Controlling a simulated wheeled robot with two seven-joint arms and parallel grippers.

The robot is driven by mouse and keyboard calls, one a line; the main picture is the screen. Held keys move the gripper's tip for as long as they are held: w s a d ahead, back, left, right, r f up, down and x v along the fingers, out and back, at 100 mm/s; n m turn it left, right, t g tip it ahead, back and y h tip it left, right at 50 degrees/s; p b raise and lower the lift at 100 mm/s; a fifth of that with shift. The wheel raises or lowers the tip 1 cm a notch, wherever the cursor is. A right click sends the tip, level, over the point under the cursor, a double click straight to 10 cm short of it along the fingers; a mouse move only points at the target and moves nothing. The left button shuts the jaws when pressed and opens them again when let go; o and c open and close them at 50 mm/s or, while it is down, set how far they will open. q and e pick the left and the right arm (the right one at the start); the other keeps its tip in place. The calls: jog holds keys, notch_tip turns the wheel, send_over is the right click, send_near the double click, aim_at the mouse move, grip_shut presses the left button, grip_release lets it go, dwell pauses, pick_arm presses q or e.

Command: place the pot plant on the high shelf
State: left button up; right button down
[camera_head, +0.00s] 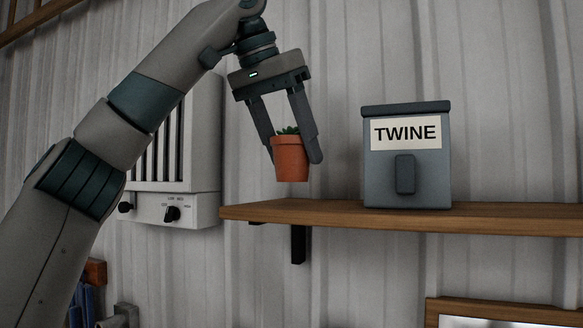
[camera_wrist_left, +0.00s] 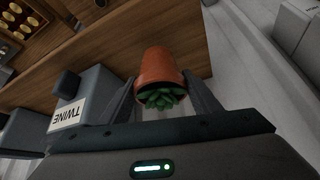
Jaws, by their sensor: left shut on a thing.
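The pot plant is a small terracotta pot (camera_head: 290,160) with a green succulent in it. My left gripper (camera_head: 295,152) points down and is shut on the pot, one finger on each side. In the head view the pot is upright, and its base shows a little above the level of the shelf top near the shelf's left end. The high shelf (camera_head: 480,219) is a wooden board on the wall. In the left wrist view the pot (camera_wrist_left: 160,68) sits between the fingers, with the shelf (camera_wrist_left: 115,40) behind it. My right gripper is not in view.
A grey tin labelled TWINE (camera_head: 406,180) stands on the shelf to the right of the pot. The shelf between its left end and the tin is clear. A white heater (camera_head: 200,150) with knobs hangs on the wall at left. A framed thing (camera_head: 500,305) is below the shelf.

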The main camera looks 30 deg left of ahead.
aim_at(292, 166)
pick_arm(q)
jog(key=shift+w+a+f, duration=0.1)
jog(key=shift+w+f, duration=0.05)
jog(key=shift+f, duration=1.65)
jog(key=shift+f, duration=0.15)
jog(key=o, duration=1.3)
jog(key=shift+r, duration=0.25)
jog(key=shift+v, duration=6)
jog(key=shift+f, duration=0.15)
